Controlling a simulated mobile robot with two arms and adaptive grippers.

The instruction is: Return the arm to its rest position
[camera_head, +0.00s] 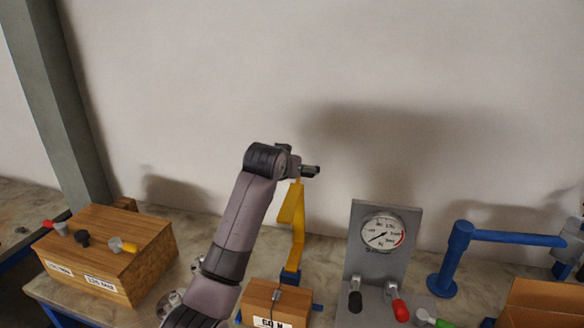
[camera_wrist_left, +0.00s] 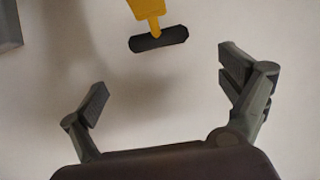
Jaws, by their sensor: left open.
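My left arm rises from the bottom of the head view, and its gripper (camera_head: 308,171) is up in front of the wall, beside the top of a yellow post (camera_head: 297,225). In the left wrist view the two fingers of the gripper (camera_wrist_left: 163,85) are spread wide with nothing between them. A yellow part (camera_wrist_left: 148,10) with a dark rounded bar at its end shows beyond the fingers, apart from them. My right gripper is in neither view.
A wooden box (camera_head: 140,268) with colored-handled pieces on top stands at the left. A small labelled box (camera_head: 262,300) is below the post. A gauge panel (camera_head: 362,240), a blue pipe stand (camera_head: 453,255) and an open carton (camera_head: 545,300) are to the right. The wall space above is clear.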

